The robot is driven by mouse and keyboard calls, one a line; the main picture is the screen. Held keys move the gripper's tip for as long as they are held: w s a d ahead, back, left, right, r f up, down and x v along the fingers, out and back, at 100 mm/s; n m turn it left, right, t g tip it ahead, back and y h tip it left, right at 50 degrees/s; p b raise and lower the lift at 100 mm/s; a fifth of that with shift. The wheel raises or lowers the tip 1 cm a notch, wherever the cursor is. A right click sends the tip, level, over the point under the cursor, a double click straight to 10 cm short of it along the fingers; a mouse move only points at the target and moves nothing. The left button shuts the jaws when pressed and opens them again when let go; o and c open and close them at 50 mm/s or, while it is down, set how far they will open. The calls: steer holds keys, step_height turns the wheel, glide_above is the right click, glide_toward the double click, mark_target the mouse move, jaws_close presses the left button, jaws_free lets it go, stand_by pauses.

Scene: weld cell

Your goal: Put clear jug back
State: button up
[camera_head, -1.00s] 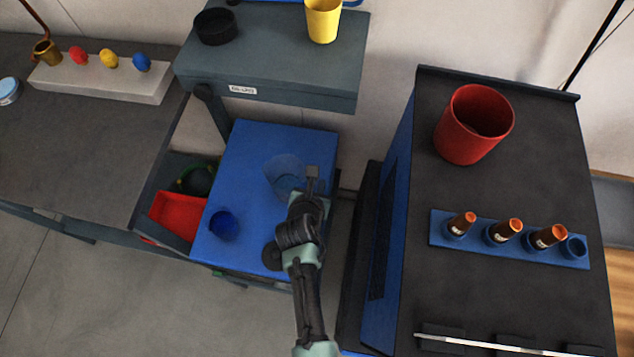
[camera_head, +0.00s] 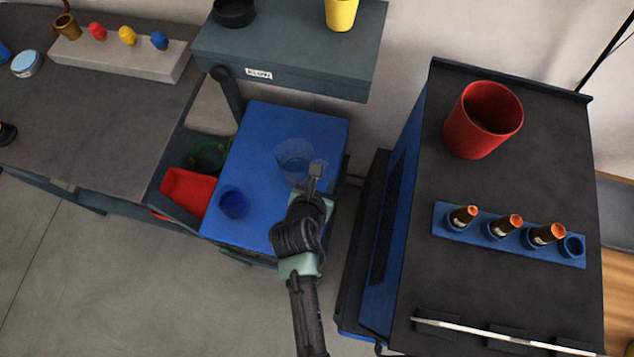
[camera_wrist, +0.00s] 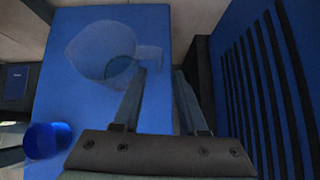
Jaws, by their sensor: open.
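The clear jug (camera_head: 292,160) stands on the blue top (camera_head: 262,200) of a low cabinet. In the wrist view the jug (camera_wrist: 98,50) is see-through, and its handle (camera_wrist: 148,54) points right, toward my gripper. My gripper (camera_head: 318,170) is at the jug's right side. In the wrist view my gripper (camera_wrist: 160,75) is open, with its two fingers apart. The left fingertip appears close to the handle's lower end. I cannot tell whether it touches. Nothing is seen held between the fingers.
A blue cup (camera_head: 232,203) stands on the same blue top, near its left edge. A red bin (camera_head: 184,190) is left of it. A dark cabinet (camera_head: 450,270) with a red pot (camera_head: 482,120) and a bottle rack (camera_head: 470,236) stands close on the right. A grey shelf (camera_head: 290,60) overhangs behind.

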steer(key=v, duration=0.5)
steer(key=shift+p, duration=0.3)
